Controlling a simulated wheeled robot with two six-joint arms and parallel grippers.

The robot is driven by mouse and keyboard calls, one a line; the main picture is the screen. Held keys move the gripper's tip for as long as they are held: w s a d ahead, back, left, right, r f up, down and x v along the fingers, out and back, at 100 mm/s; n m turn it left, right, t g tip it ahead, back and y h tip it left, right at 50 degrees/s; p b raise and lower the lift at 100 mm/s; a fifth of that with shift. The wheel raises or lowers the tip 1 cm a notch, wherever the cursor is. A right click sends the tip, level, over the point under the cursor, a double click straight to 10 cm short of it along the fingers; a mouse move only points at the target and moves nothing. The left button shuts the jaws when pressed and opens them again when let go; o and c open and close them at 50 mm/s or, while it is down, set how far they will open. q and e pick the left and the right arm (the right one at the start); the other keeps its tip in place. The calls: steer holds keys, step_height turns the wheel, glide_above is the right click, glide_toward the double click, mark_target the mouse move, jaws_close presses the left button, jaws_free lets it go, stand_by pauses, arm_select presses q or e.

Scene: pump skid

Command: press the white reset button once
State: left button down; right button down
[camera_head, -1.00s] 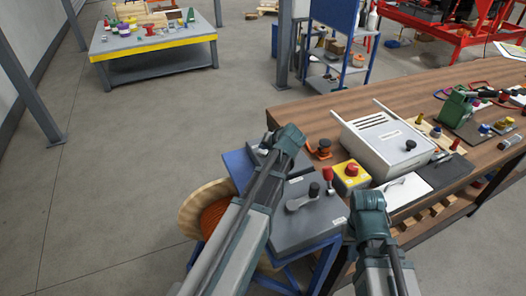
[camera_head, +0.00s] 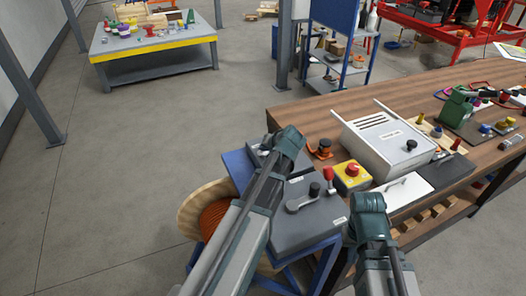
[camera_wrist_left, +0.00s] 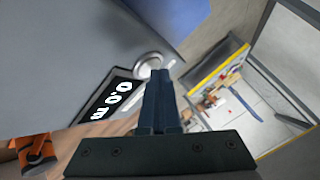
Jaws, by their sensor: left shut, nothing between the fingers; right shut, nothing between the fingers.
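In the left wrist view my left gripper (camera_wrist_left: 158,78) is shut and empty, its blue-grey fingers together. The fingertips are right at a round pale white button (camera_wrist_left: 150,61) with a metal-looking rim, on a grey panel. The tips overlap its lower edge in this view; I cannot tell whether they touch it. In the head view my left arm crosses in front of a grey machine, and neither the gripper nor the button can be made out. My right gripper does not show; only its arm does.
An orange part (camera_wrist_left: 38,150) stands below the panel in the wrist view. In the head view the grey machine's top (camera_head: 315,218) carries levers. A yellow box with a red button (camera_head: 352,170) and a white case (camera_head: 385,140) stand on the wooden bench (camera_head: 300,108) to the right.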

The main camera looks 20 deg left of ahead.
mark_target(264, 154)
arm_select(q)
steer(key=shift+r+p, duration=0.95)
steer(key=shift+p, duration=0.05)
step_height(264, 154, up, 5)
steer(key=p, duration=0.5)
stand_by(0.7)
